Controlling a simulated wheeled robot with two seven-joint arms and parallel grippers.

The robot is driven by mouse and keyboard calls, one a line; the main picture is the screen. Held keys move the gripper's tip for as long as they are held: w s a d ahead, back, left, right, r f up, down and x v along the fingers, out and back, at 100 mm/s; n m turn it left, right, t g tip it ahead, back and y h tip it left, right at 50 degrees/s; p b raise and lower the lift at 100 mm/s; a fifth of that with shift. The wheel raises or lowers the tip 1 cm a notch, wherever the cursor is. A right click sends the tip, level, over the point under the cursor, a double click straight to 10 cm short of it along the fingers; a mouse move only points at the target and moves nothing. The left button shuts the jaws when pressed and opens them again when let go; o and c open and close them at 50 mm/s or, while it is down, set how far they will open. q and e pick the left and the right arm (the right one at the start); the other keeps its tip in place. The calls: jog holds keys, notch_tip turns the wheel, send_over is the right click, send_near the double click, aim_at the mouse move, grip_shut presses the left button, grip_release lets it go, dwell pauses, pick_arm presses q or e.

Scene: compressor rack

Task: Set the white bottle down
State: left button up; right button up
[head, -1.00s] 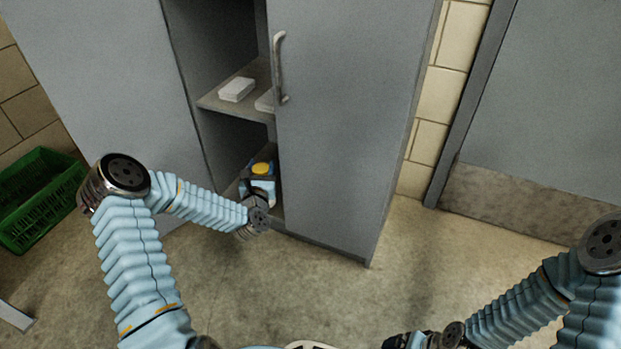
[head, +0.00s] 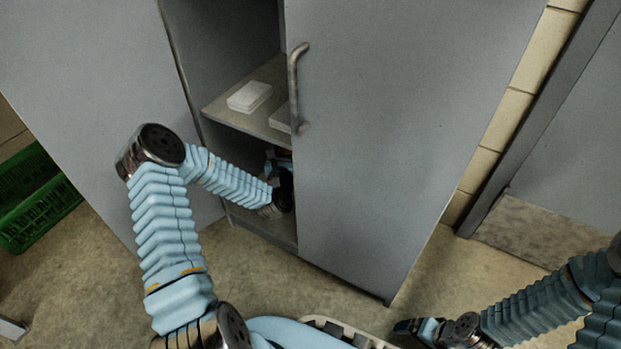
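My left arm reaches into the lower compartment of the grey cabinet (head: 395,130), through the gap left of its door with the handle. My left gripper (head: 278,160) is small and dark in the shadow under the middle shelf (head: 222,108), partly behind the door edge. Its fingers cannot be made out. The white bottle cannot be picked out now; the wrist, shelf and door hide that spot. My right gripper (head: 408,327) is low in the view, outside the cabinet, with its opening unclear.
White boxes (head: 249,96) lie on the middle shelf, one partly behind the door. A green crate (head: 38,198) stands on the floor at left. Floor right of the cabinet is clear.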

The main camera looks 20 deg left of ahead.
pick_arm(q)
notch_tip(320, 180, down, 7)
jog(key=shift+f+b, duration=0.1)
jog(key=shift+b, duration=0.65)
jog(key=shift+f, duration=0.1)
jog(key=o, duration=1.4)
jog(key=shift+o, duration=0.2)
jog(key=shift+s, duration=0.1)
jog(key=p+v, duration=0.1)
jog(key=v, duration=1.1)
jog(key=shift+p, duration=0.3)
